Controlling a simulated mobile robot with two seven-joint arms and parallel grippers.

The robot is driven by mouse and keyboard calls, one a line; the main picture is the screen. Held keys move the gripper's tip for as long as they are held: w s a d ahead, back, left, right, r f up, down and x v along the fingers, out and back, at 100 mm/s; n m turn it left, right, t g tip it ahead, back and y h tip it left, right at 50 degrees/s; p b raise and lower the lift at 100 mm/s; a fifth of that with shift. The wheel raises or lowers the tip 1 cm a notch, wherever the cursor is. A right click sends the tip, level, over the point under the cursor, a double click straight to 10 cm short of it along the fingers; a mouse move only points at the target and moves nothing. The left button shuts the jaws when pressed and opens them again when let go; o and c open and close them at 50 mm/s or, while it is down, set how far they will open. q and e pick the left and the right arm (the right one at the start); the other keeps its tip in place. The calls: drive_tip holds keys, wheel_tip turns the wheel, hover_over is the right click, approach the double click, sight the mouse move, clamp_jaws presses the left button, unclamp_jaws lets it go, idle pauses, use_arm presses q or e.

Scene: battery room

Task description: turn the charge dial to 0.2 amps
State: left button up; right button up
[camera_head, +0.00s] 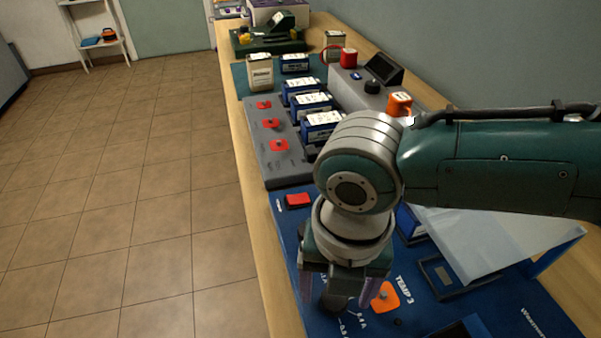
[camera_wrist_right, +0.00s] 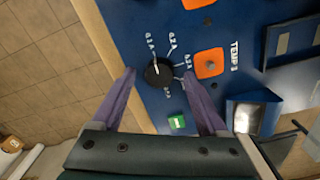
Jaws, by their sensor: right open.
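The charge dial (camera_wrist_right: 158,72) is a round black knob with a white pointer line, on a blue panel (camera_wrist_right: 140,18). The pointer faces up in the right wrist view, near the upper-left label. My right gripper (camera_wrist_right: 160,77) is open, its purple fingers on either side of the dial; I cannot tell whether they touch it. In the head view the right gripper (camera_head: 337,294) points down over the panel's near left part, with the dark knob (camera_head: 333,303) partly showing between its fingers. My left gripper is out of view.
Orange plates (camera_wrist_right: 209,63) sit beside the dial, one near TEMP 3. A green square button (camera_wrist_right: 178,122) is below it. A grey tray (camera_head: 262,160) with blue batteries (camera_head: 312,102) stands farther back on the wooden bench. The tiled floor (camera_head: 120,200) at left is clear.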

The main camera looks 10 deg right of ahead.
drive_tip(key=shift+f, duration=0.3)
clamp_jaws()
idle(0.5)
